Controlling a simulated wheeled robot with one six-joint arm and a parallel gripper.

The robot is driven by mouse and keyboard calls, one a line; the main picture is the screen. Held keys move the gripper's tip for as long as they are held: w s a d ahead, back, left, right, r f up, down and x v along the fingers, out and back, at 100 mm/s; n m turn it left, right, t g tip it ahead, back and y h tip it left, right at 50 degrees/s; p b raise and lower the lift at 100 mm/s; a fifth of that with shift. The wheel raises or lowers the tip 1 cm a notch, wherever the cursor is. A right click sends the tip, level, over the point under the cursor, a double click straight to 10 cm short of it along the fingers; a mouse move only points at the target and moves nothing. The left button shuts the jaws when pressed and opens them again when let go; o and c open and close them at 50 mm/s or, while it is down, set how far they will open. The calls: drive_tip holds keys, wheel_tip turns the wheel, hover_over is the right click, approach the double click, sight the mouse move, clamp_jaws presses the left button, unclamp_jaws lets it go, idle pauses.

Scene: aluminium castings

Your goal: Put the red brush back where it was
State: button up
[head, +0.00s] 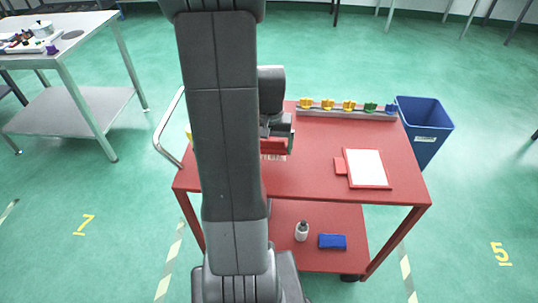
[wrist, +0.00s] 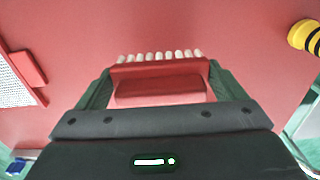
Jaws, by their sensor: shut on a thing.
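The red brush (wrist: 160,70) with a row of pale bristles is between the two green-sided fingers of my gripper (wrist: 158,88) in the wrist view. My gripper is shut on its red body. In the head view the brush (head: 272,148) hangs over the left part of the red cart's top (head: 310,178), bristles downward. My arm hides part of it there. I cannot tell whether the bristles touch the top.
A red-framed white board (head: 366,168) lies at the right of the cart top. A rail with coloured pieces (head: 348,106) runs along the back edge. A yellow-and-black object (wrist: 306,36) is at the wrist view's upper right. A blue bin (head: 424,122) stands right.

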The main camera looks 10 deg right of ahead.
sight(270, 155)
drive_tip(key=shift+f, duration=1.8)
drive_tip(key=shift+f, duration=0.2)
drive_tip(key=o, duration=0.8)
drive_tip(key=shift+o, duration=0.2)
drive_tip(key=shift+r, duration=0.1)
wheel_tip(270, 155, up, 12)
drive_tip(key=shift+r+p, duration=0.1)
drive_tip(key=shift+p, duration=0.25)
